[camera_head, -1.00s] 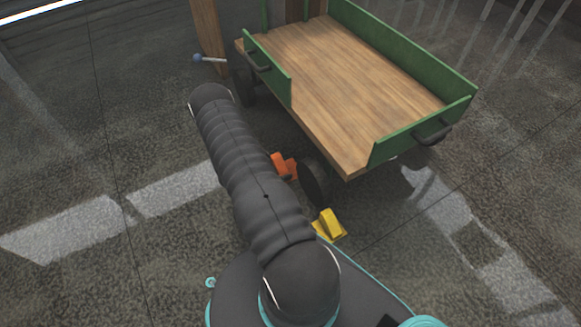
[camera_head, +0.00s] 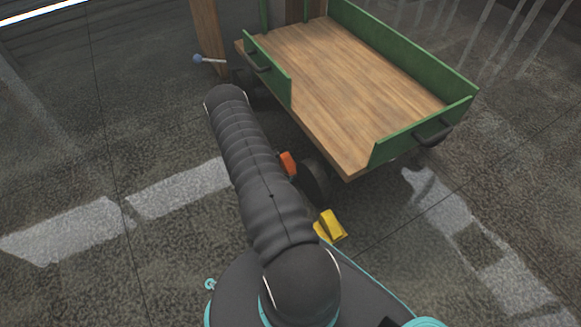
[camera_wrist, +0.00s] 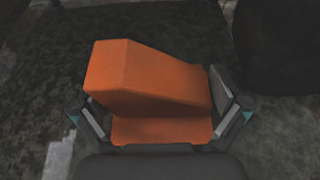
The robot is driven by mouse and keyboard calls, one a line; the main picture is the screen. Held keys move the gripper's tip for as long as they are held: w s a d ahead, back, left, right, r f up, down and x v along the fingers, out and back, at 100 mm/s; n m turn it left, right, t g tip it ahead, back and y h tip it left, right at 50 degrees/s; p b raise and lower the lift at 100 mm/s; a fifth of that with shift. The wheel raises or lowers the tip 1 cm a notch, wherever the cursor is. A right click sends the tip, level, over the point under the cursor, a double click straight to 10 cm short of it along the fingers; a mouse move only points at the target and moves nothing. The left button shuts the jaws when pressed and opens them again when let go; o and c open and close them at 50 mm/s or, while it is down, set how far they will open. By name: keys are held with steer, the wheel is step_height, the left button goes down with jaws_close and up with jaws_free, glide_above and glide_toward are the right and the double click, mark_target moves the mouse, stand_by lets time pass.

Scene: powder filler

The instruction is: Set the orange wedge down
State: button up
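The orange wedge (camera_wrist: 150,80) fills the middle of the wrist view, with a sloping upper block on a flat base. My gripper (camera_wrist: 160,122) has one finger at each side of it and is shut on it. In the head view only a small part of the orange wedge (camera_head: 288,163) shows, beside the cart's near wheel. My dark arm hides the rest of it and my gripper there. I cannot tell whether the wedge touches the floor.
A green cart (camera_head: 345,85) with a wooden bed stands just beyond my arm, its dark near wheel (camera_head: 314,181) close to the wedge. A yellow wedge (camera_head: 330,226) lies on the floor near my base. The floor at left is clear.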

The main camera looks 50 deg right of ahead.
steer(key=shift+r, duration=0.2)
steer(key=p+v, duration=0.1)
steer(key=v, duration=1.1)
steer(key=shift+r, duration=0.15)
steer(key=a+r+m+t+y, duration=0.1)
steer(key=a+r+m+y, duration=0.3)
steer(key=r, duration=1.2)
steer(key=a+r+m+y, duration=0.1)
steer(key=a+r+m, duration=0.45)
steer(key=r, duration=1.05)
steer(key=s+a+r+m+t+y, duration=0.5)
steer(key=s+a+r+t+y, duration=0.3)
steer(key=s+a+r, duration=1)
steer(key=shift+a+r+t, duration=0.4)
steer(key=shift+a+r, duration=0.05)
steer(key=shift+a, duration=0.05)
